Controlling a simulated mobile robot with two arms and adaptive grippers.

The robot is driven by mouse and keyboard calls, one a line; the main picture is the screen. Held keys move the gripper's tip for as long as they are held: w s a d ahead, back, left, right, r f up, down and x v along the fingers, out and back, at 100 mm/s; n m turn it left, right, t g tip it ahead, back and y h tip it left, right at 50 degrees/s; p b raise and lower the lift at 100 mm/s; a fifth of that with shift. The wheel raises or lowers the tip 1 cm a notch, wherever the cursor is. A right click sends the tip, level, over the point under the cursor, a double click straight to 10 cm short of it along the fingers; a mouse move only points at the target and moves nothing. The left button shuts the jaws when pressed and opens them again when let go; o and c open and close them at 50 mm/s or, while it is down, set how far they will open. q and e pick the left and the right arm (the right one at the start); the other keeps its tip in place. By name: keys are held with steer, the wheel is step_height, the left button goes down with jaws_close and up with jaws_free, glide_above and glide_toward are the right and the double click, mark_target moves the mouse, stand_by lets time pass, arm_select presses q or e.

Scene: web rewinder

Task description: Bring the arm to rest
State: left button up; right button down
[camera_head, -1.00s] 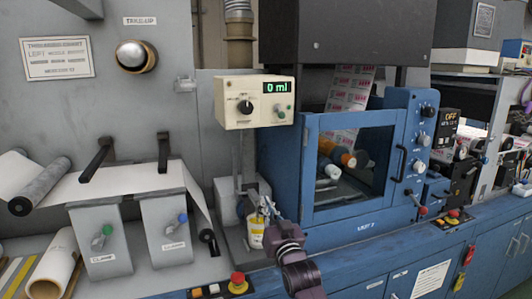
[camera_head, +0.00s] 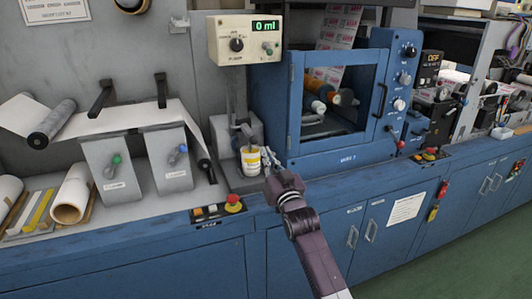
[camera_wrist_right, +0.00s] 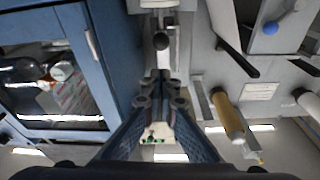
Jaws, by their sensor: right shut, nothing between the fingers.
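My right arm (camera_head: 315,245) reaches up from the lower right in the head view. My left gripper is not in view.
The blue cabinet with a windowed door (camera_head: 340,100) stands behind and right of the gripper. The dosing box (camera_head: 245,38) hangs above. A red emergency button (camera_head: 233,203) is on the counter front, left of the arm. Green floor (camera_head: 470,245) is clear at right.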

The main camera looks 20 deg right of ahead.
steer(key=s+a+f+n+g, duration=0.2)
steer(key=s+f+g, duration=0.6)
steer(key=s+f, duration=1.2)
steer(key=s+f+g, duration=0.3)
steer(key=s, duration=0.7)
steer(key=s+a+f+n+g, duration=0.1)
steer(key=s+f+g, duration=0.2)
steer(key=s, duration=0.7)
steer(key=s+f+g, duration=0.3)
steer(key=s, duration=0.6)
step_height(320, 180, down, 27)
steer(key=s, duration=0.2)
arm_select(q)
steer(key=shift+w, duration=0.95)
arm_select(e)
steer(key=s+d+f+g, duration=0.2)
steer(key=s+f, duration=1.3)
steer(key=s, duration=0.2)
steer(key=shift+d+f+n, duration=0.3)
